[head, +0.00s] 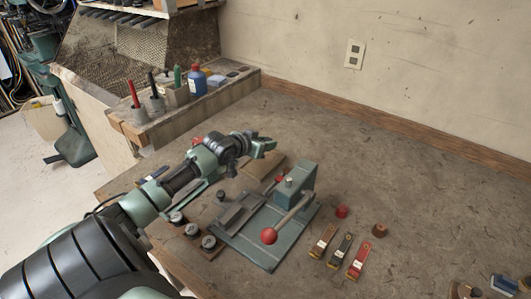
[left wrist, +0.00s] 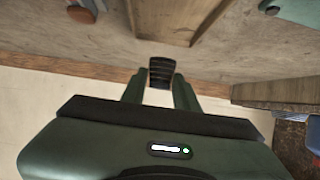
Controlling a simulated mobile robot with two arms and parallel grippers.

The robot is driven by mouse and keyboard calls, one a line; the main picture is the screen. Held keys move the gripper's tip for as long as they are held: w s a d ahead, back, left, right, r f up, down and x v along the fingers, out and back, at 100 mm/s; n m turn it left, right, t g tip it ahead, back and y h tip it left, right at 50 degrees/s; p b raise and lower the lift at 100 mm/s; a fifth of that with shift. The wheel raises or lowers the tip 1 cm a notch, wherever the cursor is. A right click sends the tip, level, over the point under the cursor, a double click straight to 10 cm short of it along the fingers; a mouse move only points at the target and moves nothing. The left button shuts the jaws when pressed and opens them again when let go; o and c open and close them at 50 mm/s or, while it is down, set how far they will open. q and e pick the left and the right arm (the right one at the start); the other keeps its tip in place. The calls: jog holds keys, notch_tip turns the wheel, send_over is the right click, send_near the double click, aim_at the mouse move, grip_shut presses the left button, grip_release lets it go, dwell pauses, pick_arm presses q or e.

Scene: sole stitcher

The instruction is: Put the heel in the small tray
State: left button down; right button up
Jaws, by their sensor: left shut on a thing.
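My left gripper (head: 268,147) reaches in over the middle of the bench. In the left wrist view it (left wrist: 160,82) is shut on a small dark, layered block, the heel (left wrist: 161,70). The heel is held between the fingertips; in the head view I cannot make it out. A brown wooden piece that looks like the small tray (head: 264,172) lies on the bench just below the gripper in the head view, partly hidden. It also shows in the left wrist view (left wrist: 165,22), apart from the heel in the picture. My right gripper is not in view.
A green press (head: 300,184) with a red-knobbed lever (head: 269,236) stands beside the tray. Several tagged strips (head: 341,250), a red piece (head: 341,211) and a brown piece (head: 379,230) lie to its right. A wooden rack (head: 205,103) holds tools and bottles. The right bench is mostly clear.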

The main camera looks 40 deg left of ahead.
aim_at(265, 161)
pick_arm(q)
notch_tip(265, 161, down, 5)
jog(key=shift+r, duration=0.2)
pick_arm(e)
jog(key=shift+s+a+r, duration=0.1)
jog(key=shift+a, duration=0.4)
pick_arm(q)
jog(key=shift+f, duration=0.15)
jog(key=c, duration=1.1)
grip_release()
jog(key=shift+o, duration=0.2)
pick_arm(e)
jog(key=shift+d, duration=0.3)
